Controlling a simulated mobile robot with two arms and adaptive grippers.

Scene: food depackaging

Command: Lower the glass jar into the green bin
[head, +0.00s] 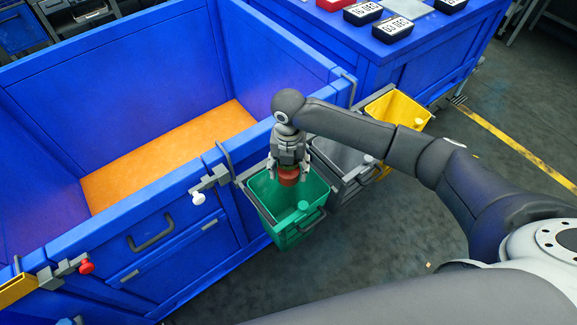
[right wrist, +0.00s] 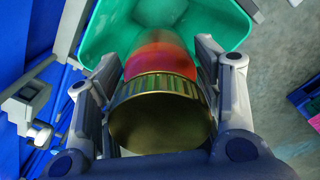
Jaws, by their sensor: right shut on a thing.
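My right gripper (head: 287,171) is over the green bin (head: 299,217), which hangs on the side of the blue bench. It is shut on the glass jar (head: 288,178), of which a reddish part shows below the fingers. In the right wrist view the jar has a gold ribbed lid (right wrist: 160,118) facing the camera, with red contents beyond it. The fingers of the right gripper (right wrist: 163,88) stand on both sides of the lid. The jar's far end points into the opening of the green bin (right wrist: 100,42). My left gripper is not in view.
A grey bin (head: 343,160) and a yellow bin (head: 397,108) hang beside the green one. The blue container (head: 140,205) with an orange floor (head: 165,155) is to the left. A clamp with a white knob (head: 198,197) sticks out near the green bin.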

